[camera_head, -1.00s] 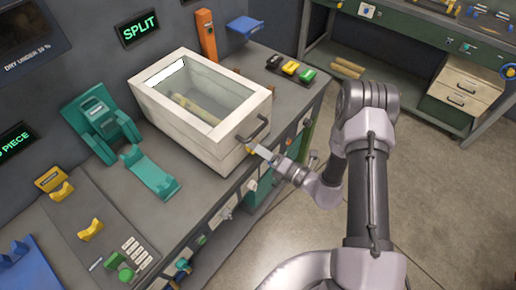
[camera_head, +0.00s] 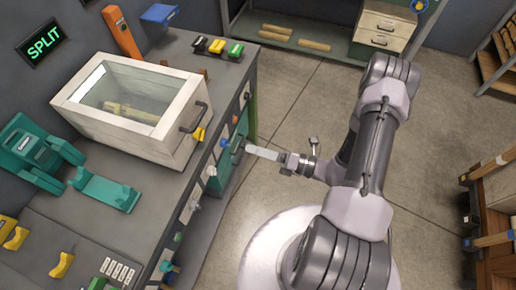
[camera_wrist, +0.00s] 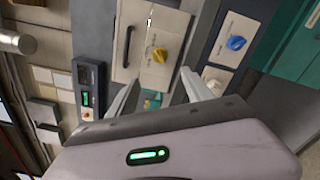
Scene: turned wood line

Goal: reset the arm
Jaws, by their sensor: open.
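My gripper (camera_head: 262,152) is out over the floor in front of the bench, to the right of the white box. In the wrist view my gripper (camera_wrist: 165,95) shows two pale fingers spread apart with nothing between them. The fingers point toward the bench front, with a yellow knob (camera_wrist: 159,55) and a blue knob (camera_wrist: 236,43) beyond. My gripper is apart from the box handle.
The white glass-topped box (camera_head: 178,151) stands on the bench with wooden pieces (camera_head: 130,112) inside. Knobs stick out of the bench front. Open floor (camera_head: 300,110) lies right of the bench; a wooden rack (camera_head: 497,225) stands far right.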

